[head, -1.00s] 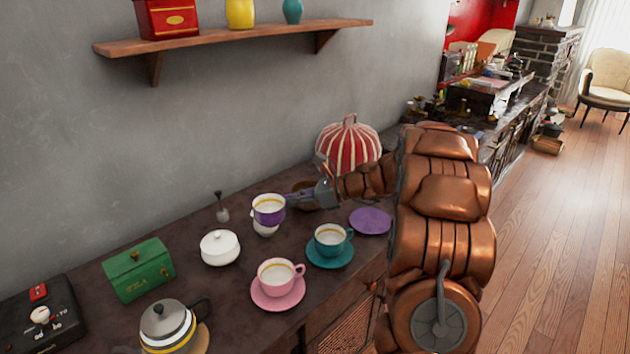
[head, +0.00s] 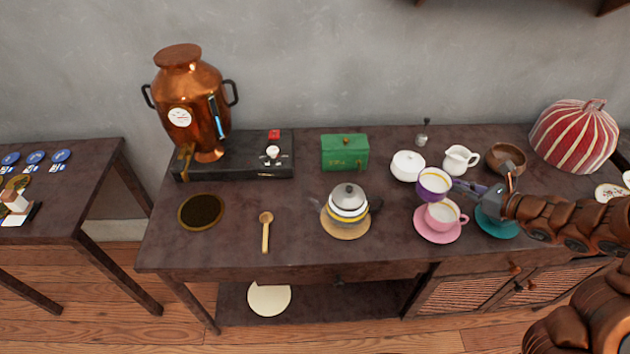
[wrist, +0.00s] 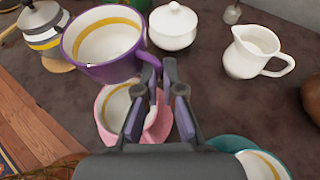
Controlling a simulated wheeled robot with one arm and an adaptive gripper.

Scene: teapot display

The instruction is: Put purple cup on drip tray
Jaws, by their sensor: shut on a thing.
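The purple cup (head: 431,190) is white inside with a gold band. My gripper (head: 468,188) is shut on its handle, from the right. The cup is held upright, above and just behind the pink cup. In the wrist view the purple cup (wrist: 112,70) is at the upper left, and my gripper's fingers (wrist: 160,75) meet at its handle. The drip tray (head: 201,211) looks like a round dark disc with a gold rim, lying on the table at the left, in front of the copper urn. Nothing is on it.
Behind are a green tea box (head: 345,152), white sugar bowl (head: 408,165) and copper urn (head: 190,100). The pink cup (head: 441,215) is below my gripper.

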